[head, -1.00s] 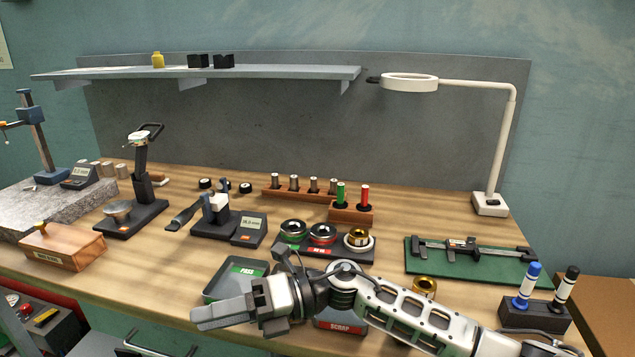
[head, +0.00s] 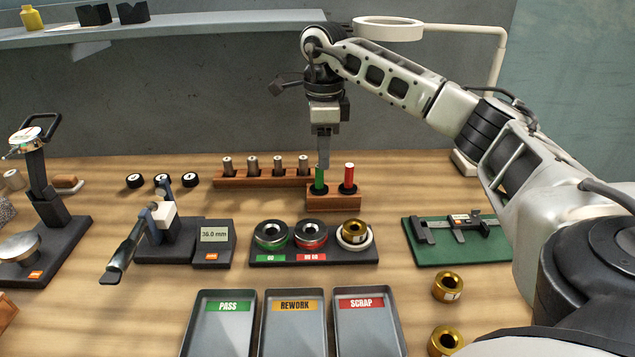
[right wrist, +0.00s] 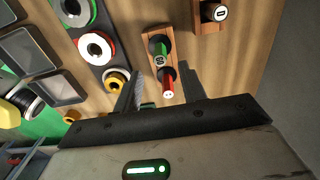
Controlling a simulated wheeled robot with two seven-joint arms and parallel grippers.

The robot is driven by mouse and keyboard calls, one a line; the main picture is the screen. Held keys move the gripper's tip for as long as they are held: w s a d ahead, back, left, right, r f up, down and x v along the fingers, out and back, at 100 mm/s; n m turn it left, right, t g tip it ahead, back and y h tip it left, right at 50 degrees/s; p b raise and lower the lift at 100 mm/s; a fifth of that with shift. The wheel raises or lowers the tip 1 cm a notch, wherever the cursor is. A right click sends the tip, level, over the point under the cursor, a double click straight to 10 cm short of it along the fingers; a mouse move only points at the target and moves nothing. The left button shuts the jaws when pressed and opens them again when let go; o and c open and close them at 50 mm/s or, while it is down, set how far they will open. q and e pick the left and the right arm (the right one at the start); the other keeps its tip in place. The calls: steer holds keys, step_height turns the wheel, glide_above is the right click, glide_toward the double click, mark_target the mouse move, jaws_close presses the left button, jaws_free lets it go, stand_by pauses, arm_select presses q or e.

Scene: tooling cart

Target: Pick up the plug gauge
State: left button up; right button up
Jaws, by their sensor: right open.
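The plug gauge shows as a green-handled piece (head: 320,181) and a red-handled piece (head: 348,177), both upright in a small wooden block (head: 334,201). In the right wrist view the green piece (right wrist: 158,46) and the red piece (right wrist: 168,84) show end-on. My right gripper (head: 323,164) is open and points down just above the green piece; its tips overlap the top of that piece in the head view. In the right wrist view the fingers (right wrist: 160,85) stand either side of the red end, with no visible grip. My left gripper is out of view.
A wooden rack (head: 262,179) with several metal pins stands close behind the block. A ring gauge stand (head: 315,257) sits in front, with trays (head: 222,335) nearer. A caliper (head: 455,226) lies on a green mat to the right. Two brass rings (head: 447,287) stand nearby.

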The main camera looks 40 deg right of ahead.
mark_target(319, 188)
steer(key=f, duration=0.4)
steer(key=f+p, duration=0.1)
steer(key=f, duration=0.1)
steer(key=shift+w+a+f, duration=0.25)
steer(key=shift+w, duration=0.05)
steer(key=shift+c, duration=0.3)
jaws_close()
